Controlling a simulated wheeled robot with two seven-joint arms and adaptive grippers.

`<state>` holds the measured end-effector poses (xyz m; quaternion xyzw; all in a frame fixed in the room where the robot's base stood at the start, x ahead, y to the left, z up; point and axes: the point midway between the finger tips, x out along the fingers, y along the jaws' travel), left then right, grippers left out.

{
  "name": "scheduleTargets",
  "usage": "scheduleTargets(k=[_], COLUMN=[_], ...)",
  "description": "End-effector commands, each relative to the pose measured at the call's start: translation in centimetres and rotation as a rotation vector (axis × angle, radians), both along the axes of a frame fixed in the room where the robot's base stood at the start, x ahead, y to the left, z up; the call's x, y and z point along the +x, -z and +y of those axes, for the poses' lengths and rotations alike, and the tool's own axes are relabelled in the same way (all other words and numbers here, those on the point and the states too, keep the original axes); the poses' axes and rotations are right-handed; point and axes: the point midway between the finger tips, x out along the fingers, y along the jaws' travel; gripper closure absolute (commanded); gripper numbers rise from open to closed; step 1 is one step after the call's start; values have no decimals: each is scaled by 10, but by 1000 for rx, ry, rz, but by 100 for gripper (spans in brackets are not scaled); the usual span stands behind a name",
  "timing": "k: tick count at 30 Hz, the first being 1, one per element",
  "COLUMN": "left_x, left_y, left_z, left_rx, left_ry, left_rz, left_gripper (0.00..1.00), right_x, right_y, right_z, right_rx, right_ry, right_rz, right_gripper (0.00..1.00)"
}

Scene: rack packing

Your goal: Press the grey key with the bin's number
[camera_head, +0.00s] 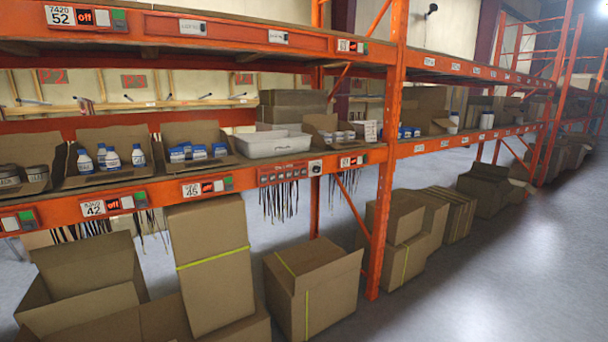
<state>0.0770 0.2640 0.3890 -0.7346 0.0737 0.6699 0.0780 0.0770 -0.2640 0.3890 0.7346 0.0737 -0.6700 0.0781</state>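Orange-red key panels run along the shelf edges. The middle-shelf panel (113,204) is labelled 42 and shows "off". Another panel (207,187), apparently labelled 45, shows "off" with a grey key and a green key. A longer panel (284,173) carries several small dark keys whose markings are too small to read, with a round white-ringed part (315,168) at its right. Neither gripper is in view.
Cardboard boxes (312,285) crowd the floor below the rack. The aisle floor (480,290) at right is clear.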

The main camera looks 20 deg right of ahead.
Motion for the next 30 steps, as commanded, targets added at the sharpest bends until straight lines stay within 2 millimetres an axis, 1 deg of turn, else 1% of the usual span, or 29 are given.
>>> scheduleTargets(k=[4,13,30], left_x=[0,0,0], left_y=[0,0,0], left_z=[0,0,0], left_rx=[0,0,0], left_ry=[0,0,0], left_rz=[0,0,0], left_gripper=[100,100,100], right_x=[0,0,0], right_y=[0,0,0], right_z=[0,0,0], right_rx=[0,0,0], right_ry=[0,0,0], right_rz=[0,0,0], right_gripper=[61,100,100])
